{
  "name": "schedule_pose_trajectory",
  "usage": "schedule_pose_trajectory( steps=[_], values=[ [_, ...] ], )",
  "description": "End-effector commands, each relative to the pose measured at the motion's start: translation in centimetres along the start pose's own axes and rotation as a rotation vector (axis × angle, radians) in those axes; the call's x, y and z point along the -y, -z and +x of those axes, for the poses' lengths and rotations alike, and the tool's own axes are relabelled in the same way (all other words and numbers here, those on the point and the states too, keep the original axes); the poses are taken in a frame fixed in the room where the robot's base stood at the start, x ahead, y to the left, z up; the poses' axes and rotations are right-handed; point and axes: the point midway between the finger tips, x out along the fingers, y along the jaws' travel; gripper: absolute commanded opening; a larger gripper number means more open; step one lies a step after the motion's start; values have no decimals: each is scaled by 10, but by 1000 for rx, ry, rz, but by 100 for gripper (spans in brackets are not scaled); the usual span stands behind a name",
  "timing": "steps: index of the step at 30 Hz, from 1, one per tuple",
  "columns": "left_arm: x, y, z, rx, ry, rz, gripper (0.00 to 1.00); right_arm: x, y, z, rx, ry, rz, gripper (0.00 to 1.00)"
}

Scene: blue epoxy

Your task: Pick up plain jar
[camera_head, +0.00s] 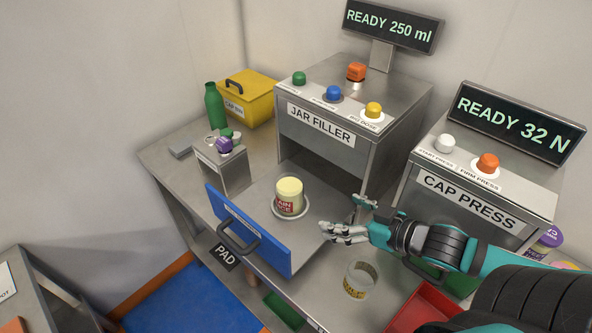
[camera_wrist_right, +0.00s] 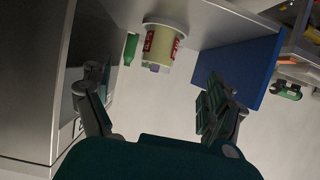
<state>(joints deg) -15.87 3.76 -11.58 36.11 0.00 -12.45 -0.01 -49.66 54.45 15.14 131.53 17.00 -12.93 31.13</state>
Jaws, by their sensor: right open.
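The plain jar (camera_head: 289,193) is a small cream-coloured jar with a red label, partly readable as "AIN". It stands upright on a round white plate in the jar filler's open bay, behind the blue door. It also shows in the wrist view (camera_wrist_right: 161,46) at the top, beyond and between my fingers. My right gripper (camera_head: 345,216) is open and empty, to the right of the jar and apart from it. Both its fingers show in the wrist view (camera_wrist_right: 152,88). My left gripper is not in view.
The blue door (camera_head: 240,229) with a dark handle stands left of the jar. The jar filler (camera_head: 320,123) rises behind it. A clear glass jar (camera_head: 360,280) stands in front, below my right gripper. The cap press (camera_head: 470,203) is at the right; a red tray (camera_head: 428,306) lies nearby.

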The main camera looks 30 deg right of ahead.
Motion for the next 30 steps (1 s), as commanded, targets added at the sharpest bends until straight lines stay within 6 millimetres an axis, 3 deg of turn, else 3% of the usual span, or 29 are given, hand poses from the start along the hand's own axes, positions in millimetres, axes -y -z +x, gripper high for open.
schedule_pose_trajectory(
  steps=[5, 10, 14, 17, 25, 30],
  values=[
    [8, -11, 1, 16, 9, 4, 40, 2, 3, 10, -6, 6, 0, 91],
    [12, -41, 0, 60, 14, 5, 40, 1, 4, 32, -8, 4, -2, 91],
    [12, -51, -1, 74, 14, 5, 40, 1, 4, 50, -7, 4, -2, 91],
    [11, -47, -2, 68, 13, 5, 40, 1, 4, 64, -7, 3, 0, 91],
    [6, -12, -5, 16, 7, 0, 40, 1, 5, 104, -6, 3, 0, 91],
    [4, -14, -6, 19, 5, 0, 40, 2, 4, 119, -4, 4, 0, 91]
  ],
)
